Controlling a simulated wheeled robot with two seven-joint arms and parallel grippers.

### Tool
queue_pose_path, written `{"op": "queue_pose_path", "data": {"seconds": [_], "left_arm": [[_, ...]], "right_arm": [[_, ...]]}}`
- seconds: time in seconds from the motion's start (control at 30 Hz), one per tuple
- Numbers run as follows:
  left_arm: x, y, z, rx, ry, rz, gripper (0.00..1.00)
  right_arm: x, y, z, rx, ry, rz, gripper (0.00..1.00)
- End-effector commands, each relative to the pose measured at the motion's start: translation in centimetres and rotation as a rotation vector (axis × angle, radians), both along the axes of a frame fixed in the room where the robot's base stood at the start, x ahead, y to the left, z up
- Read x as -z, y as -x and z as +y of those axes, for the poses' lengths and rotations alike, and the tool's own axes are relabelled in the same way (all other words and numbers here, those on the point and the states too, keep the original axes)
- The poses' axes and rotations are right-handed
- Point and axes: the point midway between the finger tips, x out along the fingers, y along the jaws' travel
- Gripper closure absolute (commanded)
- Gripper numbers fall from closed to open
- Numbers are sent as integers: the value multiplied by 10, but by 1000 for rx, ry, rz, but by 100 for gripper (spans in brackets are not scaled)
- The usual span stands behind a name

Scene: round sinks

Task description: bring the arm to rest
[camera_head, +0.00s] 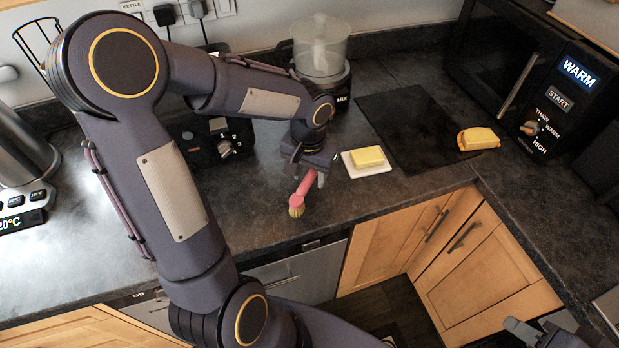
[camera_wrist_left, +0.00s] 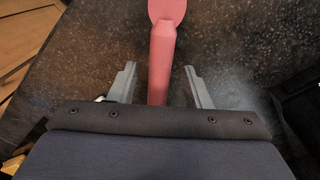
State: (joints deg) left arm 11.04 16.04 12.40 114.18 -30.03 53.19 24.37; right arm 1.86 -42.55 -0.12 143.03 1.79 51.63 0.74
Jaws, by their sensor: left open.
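My left gripper (camera_head: 312,176) is low over the dark counter. Its two fingers (camera_wrist_left: 160,86) are apart in the left wrist view. A pink-handled brush (camera_head: 303,190) with yellowish bristles is at the gripper in the head view. In the left wrist view the brush's pink handle (camera_wrist_left: 162,62) runs between the open fingers, with a gap on both sides. The rounded pink end is at the top edge of that view. My right gripper (camera_head: 535,333) shows only in part at the bottom right of the head view; its jaws are unclear.
A white dish with a yellow block (camera_head: 370,157) lies right of the gripper, by a dark board (camera_head: 410,125). A blender-like appliance (camera_head: 320,50) stands behind. A kettle (camera_head: 20,150) is at left.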

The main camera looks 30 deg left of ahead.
Motion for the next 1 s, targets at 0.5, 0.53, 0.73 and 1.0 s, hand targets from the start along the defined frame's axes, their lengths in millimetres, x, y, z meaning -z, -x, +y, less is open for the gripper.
{"op": "queue_pose_path", "data": {"seconds": [0.5, 0.53, 0.73, 1.0], "left_arm": [[-56, 1, 0, 1, 1, -1, 56], [-56, 1, 0, 1, 1, 0, 56], [-67, 17, 0, -6, 19, -34, 56], [-99, 101, -11, -37, 167, -236, 56]], "right_arm": [[1, 0, 0, 0, 0, 0, 64], [1, 0, 0, 0, 0, 0, 64], [1, 0, 0, 0, 0, 0, 64], [1, 0, 0, 0, 0, 0, 64]]}}
